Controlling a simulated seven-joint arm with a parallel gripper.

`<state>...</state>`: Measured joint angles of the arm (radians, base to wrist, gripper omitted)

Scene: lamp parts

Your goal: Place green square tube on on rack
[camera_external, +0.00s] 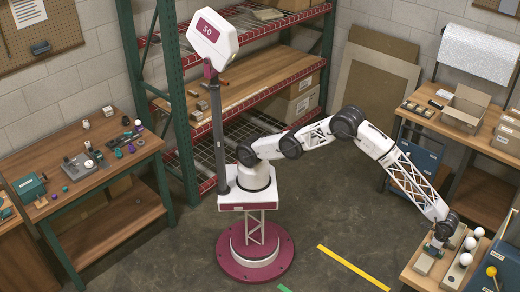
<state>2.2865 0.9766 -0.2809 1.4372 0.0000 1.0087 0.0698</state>
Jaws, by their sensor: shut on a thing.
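My gripper (436,244) is at the lower right, low over a small wooden table (409,277). It is shut on a small green piece (433,250), which I take to be the green square tube. The gripper hides most of it, and I cannot tell whether it touches anything below. A light wooden block (423,264) lies just below it in the picture.
A yellow round-headed piece (491,271) and a blue case (508,262) are at the table's right. A bench (455,129) with an open cardboard box (466,107) stands behind. Tall green-framed shelving (240,85) is at the back. The floor between is clear.

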